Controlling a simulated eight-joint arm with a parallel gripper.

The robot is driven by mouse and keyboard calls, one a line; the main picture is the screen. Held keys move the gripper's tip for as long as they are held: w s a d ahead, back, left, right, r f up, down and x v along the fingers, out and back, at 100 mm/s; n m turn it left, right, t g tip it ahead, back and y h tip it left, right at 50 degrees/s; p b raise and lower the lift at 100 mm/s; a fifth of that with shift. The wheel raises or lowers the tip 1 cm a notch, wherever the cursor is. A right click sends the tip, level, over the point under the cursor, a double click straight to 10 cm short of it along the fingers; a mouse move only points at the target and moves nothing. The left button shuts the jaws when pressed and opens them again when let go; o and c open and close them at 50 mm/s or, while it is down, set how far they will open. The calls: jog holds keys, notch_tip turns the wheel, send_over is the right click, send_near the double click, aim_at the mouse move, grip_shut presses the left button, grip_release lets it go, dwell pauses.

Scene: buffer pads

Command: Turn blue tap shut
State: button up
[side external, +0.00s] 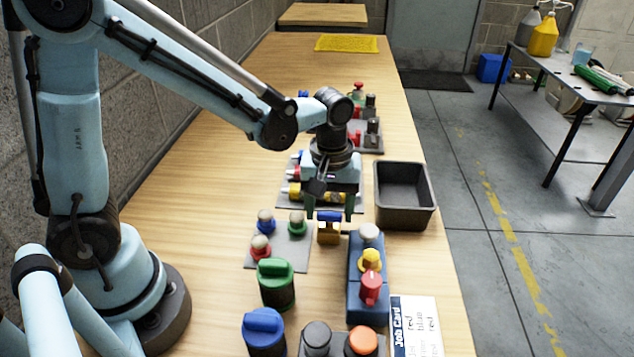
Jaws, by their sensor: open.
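A small brass-yellow block (328,234) with a blue bar-shaped handle (329,216) on top, which looks like the blue tap, stands on the bench below my gripper. My gripper (329,212) points down and is open, with one finger to the left and one to the right of the blue handle. I cannot tell whether a finger touches it. The handle lies crosswise in the picture, and the tap's rear is hidden by the gripper.
Left of the tap is a grey pad (289,262) with blue, green and red knobs. A blue block (354,290) with several knobs is at the right front. An empty dark bin (426,217) stands to the right. Green (276,284) and blue (264,333) capped cylinders are in front.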

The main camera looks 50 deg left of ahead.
jog(key=c, duration=0.8)
jog(key=shift+o, duration=0.2)
jog(key=shift+m, duration=0.4)
jog(key=m, duration=0.3)
jog(key=shift+m, duration=0.4)
jog(key=m, duration=0.4)
jog(key=shift+m, duration=0.3)
jog(key=m, duration=0.8)
jog(key=shift+m, duration=0.3)
